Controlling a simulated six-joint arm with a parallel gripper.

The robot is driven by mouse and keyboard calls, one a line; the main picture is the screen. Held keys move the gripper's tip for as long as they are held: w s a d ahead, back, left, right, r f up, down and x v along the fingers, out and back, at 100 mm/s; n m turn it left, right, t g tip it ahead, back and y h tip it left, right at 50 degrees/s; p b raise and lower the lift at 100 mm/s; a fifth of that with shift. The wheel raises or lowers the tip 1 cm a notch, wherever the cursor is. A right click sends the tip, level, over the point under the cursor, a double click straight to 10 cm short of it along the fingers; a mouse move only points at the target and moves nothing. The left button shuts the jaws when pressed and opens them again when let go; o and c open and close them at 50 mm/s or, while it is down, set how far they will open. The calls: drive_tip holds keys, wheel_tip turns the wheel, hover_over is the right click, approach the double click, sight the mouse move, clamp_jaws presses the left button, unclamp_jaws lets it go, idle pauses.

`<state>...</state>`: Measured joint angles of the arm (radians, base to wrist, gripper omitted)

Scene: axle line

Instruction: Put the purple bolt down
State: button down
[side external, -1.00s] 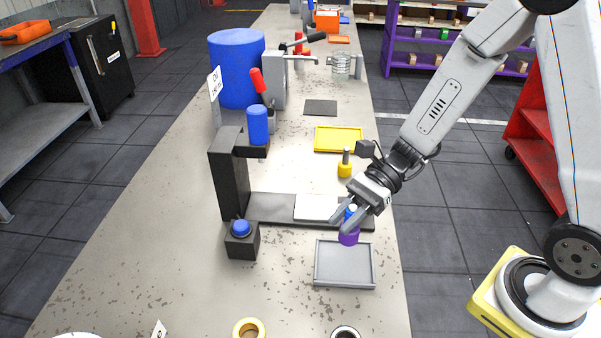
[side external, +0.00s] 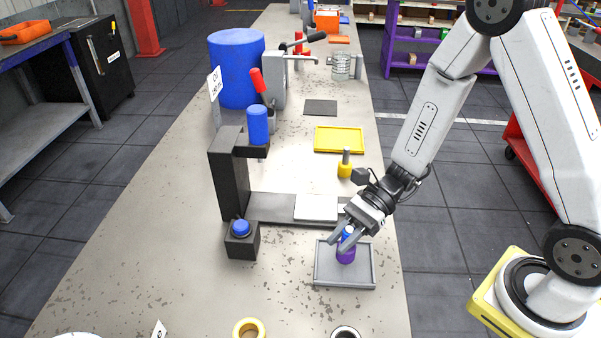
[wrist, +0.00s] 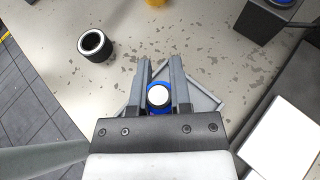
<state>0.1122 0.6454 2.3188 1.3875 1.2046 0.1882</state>
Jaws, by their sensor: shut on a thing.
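The purple bolt (side external: 346,255) has a purple head at the bottom and a blue upper part. It stands upright over the grey tray (side external: 317,272); I cannot tell whether it touches the tray floor. My gripper (side external: 346,240) is shut on the bolt's blue upper part. In the wrist view the bolt (wrist: 158,96) shows from above as a white and blue round top between the two fingers. The fingers hide part of the bolt, and the gripper body hides much of the tray there (wrist: 205,92).
A black press-like stand (side external: 232,180) with a blue button (side external: 240,228) is left of the tray. A white plate (side external: 316,207) lies just behind the tray. A yellow bolt (side external: 345,165) and yellow tray (side external: 340,152) are farther back.

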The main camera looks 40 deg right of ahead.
drive_tip(key=shift+f, duration=0.8)
drive_tip(key=shift+f, duration=0.1)
drive_tip(key=c, duration=0.6)
unclamp_jaws()
drive_tip(key=shift+o, duration=0.2)
drive_tip(key=v, duration=1.2)
